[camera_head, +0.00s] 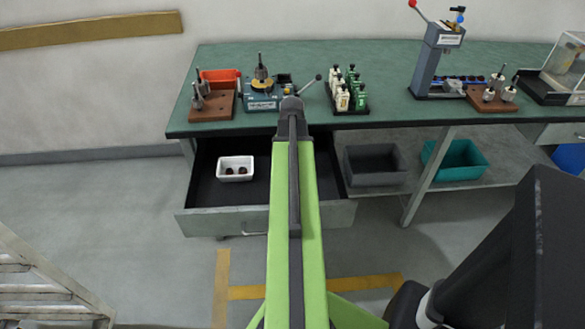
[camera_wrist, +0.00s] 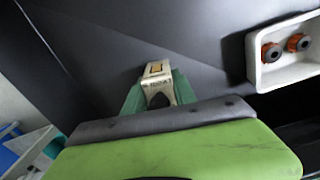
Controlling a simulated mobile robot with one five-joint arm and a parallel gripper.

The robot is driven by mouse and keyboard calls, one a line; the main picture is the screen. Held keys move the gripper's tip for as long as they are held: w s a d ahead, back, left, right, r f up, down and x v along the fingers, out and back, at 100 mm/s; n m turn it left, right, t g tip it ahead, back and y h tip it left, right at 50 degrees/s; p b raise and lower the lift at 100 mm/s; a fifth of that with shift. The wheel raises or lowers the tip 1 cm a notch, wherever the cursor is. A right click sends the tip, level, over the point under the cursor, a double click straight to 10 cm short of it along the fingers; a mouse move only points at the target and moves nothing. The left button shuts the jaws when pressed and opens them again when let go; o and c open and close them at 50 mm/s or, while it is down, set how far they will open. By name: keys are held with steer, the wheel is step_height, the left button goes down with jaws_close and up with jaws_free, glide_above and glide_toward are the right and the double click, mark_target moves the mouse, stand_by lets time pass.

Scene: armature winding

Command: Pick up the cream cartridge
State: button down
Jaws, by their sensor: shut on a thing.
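A cream cartridge (camera_wrist: 158,71) with a dark rounded part at its near end shows in the middle of the wrist view. My gripper (camera_wrist: 158,92) is shut on it, with a green jaw on either side. Behind it is the dark floor of the open drawer (camera_head: 200,188); I cannot tell whether the cartridge touches it. In the head view my green arm hides the held cartridge and the jaws. Other cream cartridges (camera_head: 342,99) stand beside green ones (camera_head: 361,98) in a black rack on the bench.
A white tray (camera_head: 236,162) with two brown round parts lies in the drawer, to the right in the wrist view (camera_wrist: 258,70). The green bench (camera_head: 215,55) holds a blue fixture (camera_head: 262,101) and a tall press (camera_head: 428,62). Dark (camera_head: 375,160) and teal bins (camera_head: 457,157) stand underneath.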

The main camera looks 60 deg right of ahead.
stand_by(0.3)
step_height(320, 180, up, 5)
steer(key=p, duration=0.5)
steer(key=shift+r, duration=0.15)
steer(key=s+d+r+p, duration=0.4)
steer(key=s+r+p, duration=0.1)
steer(key=s, duration=0.6)
steer(key=shift+r+p, duration=0.35)
steer(key=shift+p, duration=0.15)
